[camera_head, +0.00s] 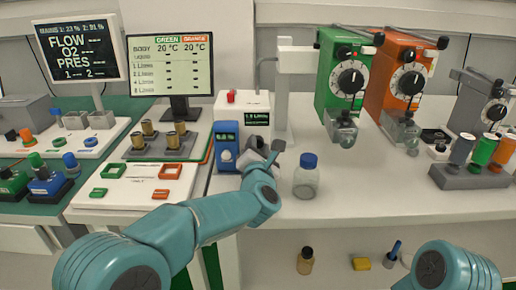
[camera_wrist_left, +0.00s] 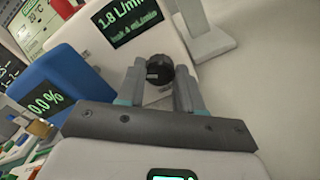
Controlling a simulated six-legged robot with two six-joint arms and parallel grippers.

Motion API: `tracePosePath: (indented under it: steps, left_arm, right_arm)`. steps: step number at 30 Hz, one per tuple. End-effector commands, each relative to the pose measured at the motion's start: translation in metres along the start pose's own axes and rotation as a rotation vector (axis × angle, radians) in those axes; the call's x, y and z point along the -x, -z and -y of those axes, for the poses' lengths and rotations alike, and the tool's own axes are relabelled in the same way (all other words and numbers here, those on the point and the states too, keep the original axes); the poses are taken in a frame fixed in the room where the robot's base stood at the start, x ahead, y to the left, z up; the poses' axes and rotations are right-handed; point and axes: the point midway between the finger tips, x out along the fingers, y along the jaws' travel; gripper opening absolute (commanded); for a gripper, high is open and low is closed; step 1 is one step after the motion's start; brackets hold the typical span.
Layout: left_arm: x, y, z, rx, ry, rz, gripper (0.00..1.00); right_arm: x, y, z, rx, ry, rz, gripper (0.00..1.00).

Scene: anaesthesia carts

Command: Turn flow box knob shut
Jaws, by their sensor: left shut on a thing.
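The flow box (camera_head: 242,101) is a white box with a red knob on top and a dark display with green text. In the left wrist view the flow box (camera_wrist_left: 137,58) shows "1.8 L/min" and a smaller leak line in mL/min. Its black round knob (camera_wrist_left: 160,69) sits between my left fingertips. My left gripper (camera_wrist_left: 162,84) is shut on the knob from in front. In the head view my left gripper (camera_head: 262,150) is at the lower front of the box, and hides the knob. My right gripper is out of view; only my right arm shows at lower right.
A blue box (camera_head: 227,139) stands directly left of the gripper; its display (camera_wrist_left: 48,99) reads 0.0 %. A blue-capped bottle (camera_head: 306,178) stands close to the right. Green (camera_head: 330,85) and orange (camera_head: 383,88) vaporizers are further back.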

Motion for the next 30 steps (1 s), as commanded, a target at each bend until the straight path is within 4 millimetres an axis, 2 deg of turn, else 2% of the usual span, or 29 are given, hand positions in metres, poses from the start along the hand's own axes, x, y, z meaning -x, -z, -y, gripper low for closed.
tracePosePath:
  steps: [6, 7, 8, 16, 20, 23, 30]
  left_arm:
    - [0.000, -0.001, 0.000, 0.001, -0.001, 0.001, 0.05]
    - [0.000, -0.001, 0.000, 0.001, -0.001, 0.001, 0.39]
    - [0.000, -0.001, 0.000, 0.002, -0.001, 0.001, 0.46]
    - [0.000, 0.000, 0.000, 0.002, 0.000, 0.000, 0.46]
    - [0.007, 0.000, 0.000, 0.002, 0.001, 0.001, 0.46]
    - [0.022, 0.000, 0.001, 0.001, 0.002, 0.001, 0.46]
    - [0.085, 0.000, 0.000, 0.002, 0.002, 0.003, 0.46]
  right_arm:
    - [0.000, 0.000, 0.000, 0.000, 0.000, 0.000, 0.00]
    - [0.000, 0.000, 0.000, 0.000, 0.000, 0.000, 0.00]
    - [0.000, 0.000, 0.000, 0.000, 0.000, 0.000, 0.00]
    - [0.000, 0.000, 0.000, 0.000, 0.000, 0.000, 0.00]
    - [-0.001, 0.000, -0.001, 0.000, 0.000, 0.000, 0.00]
    - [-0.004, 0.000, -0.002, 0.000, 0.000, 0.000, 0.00]
    - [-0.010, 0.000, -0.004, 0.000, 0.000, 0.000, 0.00]
